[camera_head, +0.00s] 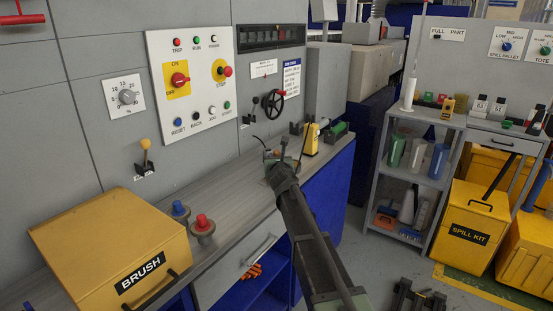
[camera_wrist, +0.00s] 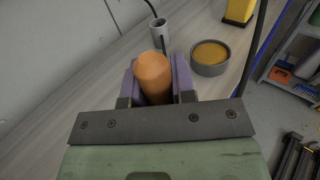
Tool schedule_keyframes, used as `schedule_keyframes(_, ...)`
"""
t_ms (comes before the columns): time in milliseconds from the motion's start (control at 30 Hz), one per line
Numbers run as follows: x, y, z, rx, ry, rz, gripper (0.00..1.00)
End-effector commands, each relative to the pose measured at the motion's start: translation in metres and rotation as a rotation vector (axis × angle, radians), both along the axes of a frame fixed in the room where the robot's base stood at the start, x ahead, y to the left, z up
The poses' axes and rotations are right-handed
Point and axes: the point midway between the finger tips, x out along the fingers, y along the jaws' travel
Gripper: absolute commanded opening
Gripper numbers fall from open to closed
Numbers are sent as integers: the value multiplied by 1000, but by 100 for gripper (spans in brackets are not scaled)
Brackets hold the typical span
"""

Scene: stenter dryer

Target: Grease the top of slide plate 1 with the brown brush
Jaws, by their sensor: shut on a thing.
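My gripper (camera_wrist: 155,92) is shut on an orange-brown, round-ended handle (camera_wrist: 153,68), which I take to be the brown brush. The handle stands between the two purple jaw pads; any bristles are hidden. In the head view, my gripper (camera_head: 277,163) is over the grey worktop (camera_head: 235,180), near its back right part. A grey round pot (camera_wrist: 211,69) with orange-brown grease in it is just right of the jaws in the wrist view, apart from them. I cannot make out slide plate 1 in either view.
A small grey cup (camera_wrist: 158,34) with a dark rod stands just beyond the handle. A yellow container (camera_head: 310,139) is near the gripper. A yellow box marked BRUSH (camera_head: 115,250) and red and blue knobs (camera_head: 202,224) are at the left. A shelf (camera_head: 405,180) stands across the floor.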

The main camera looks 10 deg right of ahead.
Motion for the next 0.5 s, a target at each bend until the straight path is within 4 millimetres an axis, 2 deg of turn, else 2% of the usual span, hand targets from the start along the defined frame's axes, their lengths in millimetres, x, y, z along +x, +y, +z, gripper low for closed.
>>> schedule_keyframes(33, 0, 1, 13, -3, -10, 2, 0)
schedule_keyframes(100, 0, 2, 21, -4, -23, 6, 0)
schedule_keyframes(500, 0, 8, 58, -2, -29, 13, 0)
